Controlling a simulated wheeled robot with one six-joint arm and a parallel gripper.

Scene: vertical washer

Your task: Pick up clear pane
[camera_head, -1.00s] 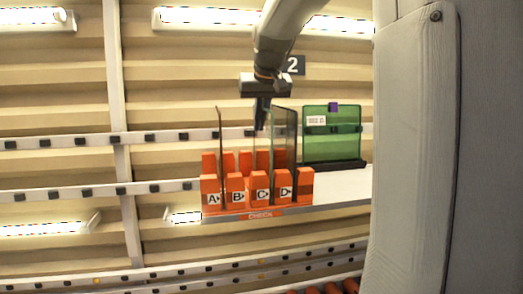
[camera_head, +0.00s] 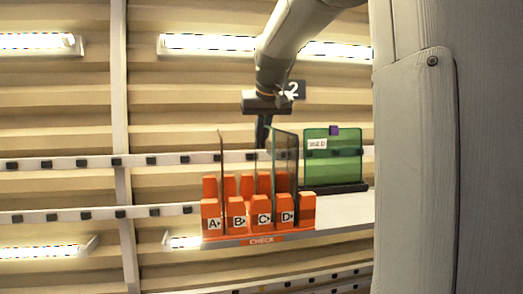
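An orange rack (camera_head: 306,211) with slots lettered A to D stands on a light shelf. Thin panes stand upright in it, seen nearly edge-on. A dark-edged pane (camera_head: 221,175) is between A and B. A faint, see-through pane (camera_head: 261,175) stands near C and looks like the clear one. A grey-green tinted pane (camera_head: 286,160) stands near D. My gripper (camera_head: 262,136) points down from above, at the top of the faint pane. Its dark fingers overlap that pane's upper edge in the picture. I cannot tell whether they touch or grip it.
A green pane (camera_head: 340,165) with a white label and purple tab stands on a black base (camera_head: 335,188) to the right of the rack. Roller rails (camera_head: 90,163) run at left.

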